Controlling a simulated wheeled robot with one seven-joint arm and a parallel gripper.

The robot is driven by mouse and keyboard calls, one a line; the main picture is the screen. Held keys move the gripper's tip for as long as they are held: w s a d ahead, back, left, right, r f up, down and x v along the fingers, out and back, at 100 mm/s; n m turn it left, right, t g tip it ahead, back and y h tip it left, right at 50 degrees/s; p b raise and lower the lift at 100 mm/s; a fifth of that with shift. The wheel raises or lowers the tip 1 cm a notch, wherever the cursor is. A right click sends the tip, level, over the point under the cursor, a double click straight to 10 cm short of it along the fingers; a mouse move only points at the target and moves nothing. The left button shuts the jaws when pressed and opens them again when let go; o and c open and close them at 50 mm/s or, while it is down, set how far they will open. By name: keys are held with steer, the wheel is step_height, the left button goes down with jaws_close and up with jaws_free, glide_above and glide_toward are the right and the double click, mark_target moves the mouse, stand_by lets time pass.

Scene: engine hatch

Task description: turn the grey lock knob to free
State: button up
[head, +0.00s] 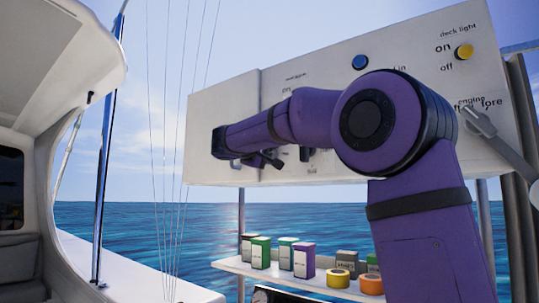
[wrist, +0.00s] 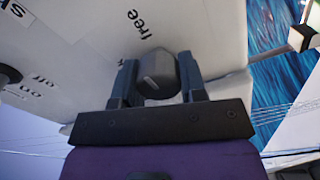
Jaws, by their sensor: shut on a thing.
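The grey lock knob (wrist: 158,72) sits on the white panel (wrist: 95,60) in the wrist view. It has a pale pointer mark on its face. The printed word "free" (wrist: 140,26) is just above it in that picture. My gripper (wrist: 158,66) has one finger on each side of the knob and is shut on it. In the head view my gripper (head: 262,160) is at the lower left of the panel (head: 225,120). My arm hides much of that area there, and I cannot make out the knob's pointer.
The panel also carries a blue knob (head: 360,62), a yellow knob (head: 464,51) by "deck light", and a grey lever (head: 490,130) at the right. A white shelf (head: 232,265) below holds several small boxes and tape rolls. Thin rigging lines and open sea lie left of the panel.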

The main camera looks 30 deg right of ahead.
steer(key=shift+f, duration=0.15)
steer(key=o, duration=0.9)
steer(key=shift+a, duration=0.1)
steer(key=v, duration=1)
steer(key=shift+s+a, duration=0.15)
steer(key=shift+a, duration=0.15)
steer(key=s+d+f+n+g+y, duration=0.1)
steer(key=s+d+f+n+y, duration=0.1)
steer(key=s+f+y, duration=1)
steer(key=s+a+f+y, duration=0.1)
steer(key=s+a+f, duration=0.1)
steer(key=s+f, duration=0.4)
steer(key=s+a+f+m+y, duration=0.1)
steer(key=s+a+f+y, duration=0.1)
steer(key=s+f, duration=0.4)
steer(key=s+a+f+m+y, duration=0.1)
steer(key=s+a+f+y, duration=0.1)
steer(key=s+f, duration=0.5)
steer(key=shift+s+a+f, duration=0.1)
steer(key=shift+a+f, duration=0.15)
steer(key=shift+f, duration=0.35)
steer(key=shift+w+a+f, duration=0.1)
steer(key=shift+a+f, duration=0.1)
steer(key=shift+f, duration=0.45)
steer(key=shift+s+a+f, duration=0.1)
steer(key=shift+a+f, duration=0.15)
steer(key=shift+f, duration=0.35)
